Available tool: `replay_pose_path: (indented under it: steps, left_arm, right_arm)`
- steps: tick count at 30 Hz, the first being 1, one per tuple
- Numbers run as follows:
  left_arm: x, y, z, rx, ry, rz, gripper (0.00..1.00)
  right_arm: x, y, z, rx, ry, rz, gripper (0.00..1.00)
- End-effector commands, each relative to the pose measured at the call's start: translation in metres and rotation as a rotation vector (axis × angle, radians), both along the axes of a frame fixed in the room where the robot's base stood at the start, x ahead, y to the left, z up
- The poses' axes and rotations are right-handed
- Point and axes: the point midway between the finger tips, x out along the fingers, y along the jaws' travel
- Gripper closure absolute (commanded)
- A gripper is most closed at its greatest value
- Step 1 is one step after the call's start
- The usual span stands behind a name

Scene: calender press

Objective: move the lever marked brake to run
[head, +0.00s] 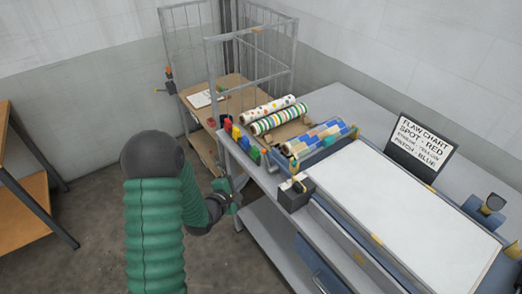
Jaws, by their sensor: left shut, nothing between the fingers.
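No brake or run marking can be read in the head view. A dark box (295,194) with a small pale and yellow piece on top stands at the near left corner of the press; I cannot tell if this piece is the brake lever. The press has a long white bed (415,205). My left gripper (236,193) is shut and empty, beside the near left edge of the bench, left of the dark box and apart from it. My right gripper is not in view.
Patterned rolls (280,117) lie at the bench's far left end, with several coloured blocks (236,132) beside them. A wire cage cart (250,65) stands behind. A flaw chart sign (423,148) stands behind the bed. A wooden shelf (22,208) is at left. Floor between is clear.

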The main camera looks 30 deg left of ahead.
Motion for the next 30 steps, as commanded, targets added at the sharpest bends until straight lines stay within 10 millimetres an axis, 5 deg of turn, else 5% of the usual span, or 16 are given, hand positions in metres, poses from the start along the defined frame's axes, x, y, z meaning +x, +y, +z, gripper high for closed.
replay_pose_path:
  steps: [5, 21, 30]
  left_arm:
    - [0.014, -0.003, 0.0, -0.03, -0.024, 0.008, 1.0]
    - [0.118, 0.016, -0.037, -0.034, -0.021, 0.008, 1.0]
    - [0.135, 0.013, -0.041, -0.03, -0.021, 0.009, 1.0]
  right_arm:
    - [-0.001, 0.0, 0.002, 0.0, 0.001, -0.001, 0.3]
    - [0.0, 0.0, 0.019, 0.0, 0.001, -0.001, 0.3]
    - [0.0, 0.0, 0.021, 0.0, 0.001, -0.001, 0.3]
